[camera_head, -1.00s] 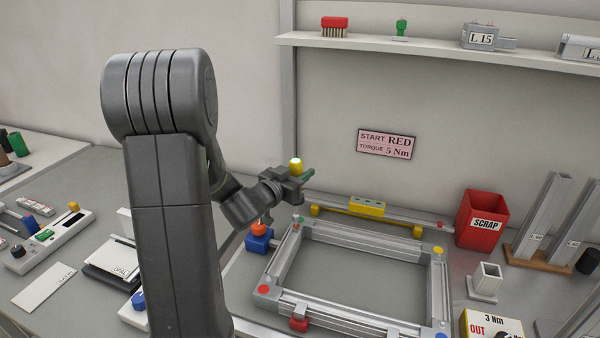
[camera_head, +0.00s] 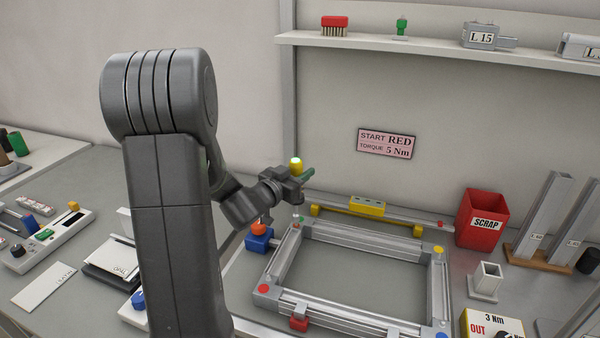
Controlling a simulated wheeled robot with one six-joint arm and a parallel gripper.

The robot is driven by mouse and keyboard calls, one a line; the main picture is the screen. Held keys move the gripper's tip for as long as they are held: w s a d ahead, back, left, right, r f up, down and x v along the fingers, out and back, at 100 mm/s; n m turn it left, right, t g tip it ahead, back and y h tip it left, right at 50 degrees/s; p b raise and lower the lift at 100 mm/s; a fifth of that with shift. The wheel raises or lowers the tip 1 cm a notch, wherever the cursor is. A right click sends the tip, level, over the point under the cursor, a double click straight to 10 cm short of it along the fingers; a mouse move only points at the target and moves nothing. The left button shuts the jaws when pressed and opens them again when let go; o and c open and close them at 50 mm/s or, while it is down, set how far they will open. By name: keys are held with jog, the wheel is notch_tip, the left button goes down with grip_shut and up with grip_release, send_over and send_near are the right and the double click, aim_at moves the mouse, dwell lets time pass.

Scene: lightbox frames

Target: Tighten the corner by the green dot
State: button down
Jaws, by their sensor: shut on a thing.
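The aluminium frame (camera_head: 345,240) lies on the bench with a coloured dot at each corner. The green dot (camera_head: 297,224) is at the far left corner, small and partly hidden. The other dots are red (camera_head: 264,289) at near left, yellow (camera_head: 438,250) at far right and blue (camera_head: 441,335) at near right. My gripper (camera_head: 292,181) is shut on an upright driver with a glowing yellow top (camera_head: 295,165), above the green-dot corner. A thin shaft shows below the gripper, toward that corner. I cannot tell whether its tip is seated in the screw.
A sign (camera_head: 387,144) reads START RED, TORQUE 5 Nm. A blue clamp with an orange knob (camera_head: 259,240) sits beside the green-dot corner. A yellow level (camera_head: 367,205) lies behind the frame.

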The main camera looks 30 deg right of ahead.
jog(key=shift+f+b, duration=1)
jog(key=shift+f, duration=0.1)
jog(key=shift+s+f, duration=0.1)
jog(key=shift+f, duration=0.2)
dwell(1.3)
jog(key=shift+r+p, duration=2.05)
jog(key=shift+r, duration=0.75)
